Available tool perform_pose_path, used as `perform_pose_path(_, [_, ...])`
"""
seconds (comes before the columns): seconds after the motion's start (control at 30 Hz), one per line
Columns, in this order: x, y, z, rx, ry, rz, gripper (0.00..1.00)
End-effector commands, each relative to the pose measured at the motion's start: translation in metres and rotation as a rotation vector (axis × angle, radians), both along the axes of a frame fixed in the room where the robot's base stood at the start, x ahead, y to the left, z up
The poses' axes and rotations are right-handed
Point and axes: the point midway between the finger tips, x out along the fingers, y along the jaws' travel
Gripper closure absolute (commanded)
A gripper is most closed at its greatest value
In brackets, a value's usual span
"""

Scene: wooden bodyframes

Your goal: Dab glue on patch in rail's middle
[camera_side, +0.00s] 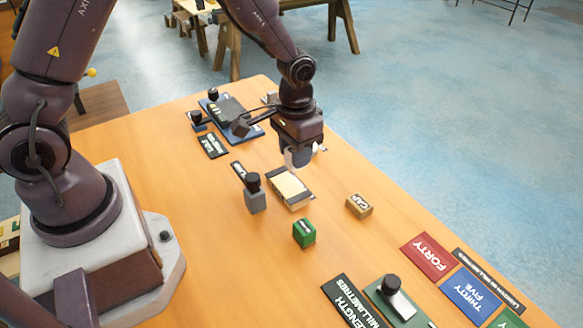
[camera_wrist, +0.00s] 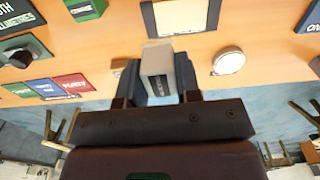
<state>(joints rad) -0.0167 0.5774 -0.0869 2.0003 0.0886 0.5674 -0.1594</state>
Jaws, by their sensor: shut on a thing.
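My gripper (camera_side: 299,157) is above the far part of the wooden table, pointing down. It is shut on a grey block (camera_wrist: 157,68) with a dark lettered label; the fingers of my gripper (camera_wrist: 158,84) stand on both sides of it in the wrist view. A pale, cream-topped piece in a dark holder (camera_side: 291,188) lies on the table just below and nearer than my gripper. It also shows at the top of the wrist view (camera_wrist: 181,16), cut by the edge. I cannot make out a glue patch on it, nor tell whether it is the rail.
A grey block with a black knob (camera_side: 254,197), a green block (camera_side: 304,233) and a tan block (camera_side: 359,206) stand around the holder. A white round disc (camera_wrist: 228,61) lies beside the gripper. A dark tray (camera_side: 240,128) is behind; coloured tiles (camera_side: 428,256) lie front right.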

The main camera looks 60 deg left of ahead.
Motion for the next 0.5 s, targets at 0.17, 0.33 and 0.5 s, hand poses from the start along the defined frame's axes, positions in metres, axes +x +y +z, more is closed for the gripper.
perform_pose_path(0.17, [0.000, 0.000, 0.000, 0.001, 0.000, -0.001, 0.88])
perform_pose_path(0.33, [0.000, 0.000, -0.001, 0.000, 0.000, 0.000, 0.88])
perform_pose_path(0.5, [-0.001, 0.000, -0.010, 0.001, 0.003, 0.000, 0.88])
